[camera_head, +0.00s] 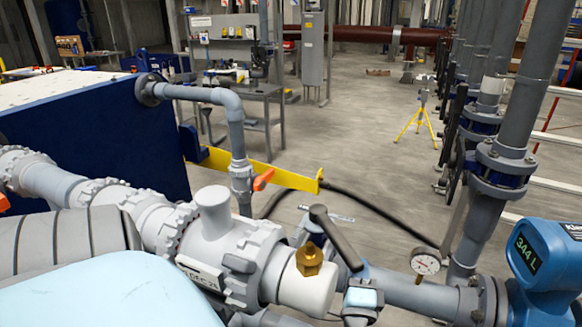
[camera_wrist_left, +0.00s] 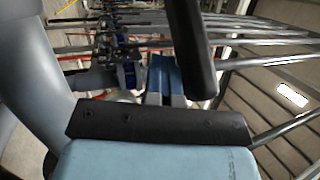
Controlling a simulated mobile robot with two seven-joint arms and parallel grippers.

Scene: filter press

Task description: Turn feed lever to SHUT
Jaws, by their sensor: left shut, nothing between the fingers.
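A black lever (camera_head: 335,238) stands at the grey pipe line, near a brass hex fitting (camera_head: 309,260) on a white cylinder. I take it as the feed lever; no SHUT mark is readable. It slants from upper left to lower right. My left gripper (camera_head: 363,297), light blue and black, is shut and empty just below the lever's lower right end. In the left wrist view the black lever (camera_wrist_left: 194,45) hangs close above the gripper's black edge (camera_wrist_left: 160,122). I cannot tell whether they touch. My right gripper is not in view.
A pressure gauge (camera_head: 426,261) and a blue meter (camera_head: 548,262) reading 344 L stand at the right along the pipe. A small orange-handled valve (camera_head: 263,180) is on the pipe behind. A yellow tripod (camera_head: 417,125) stands on open floor (camera_head: 370,165).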

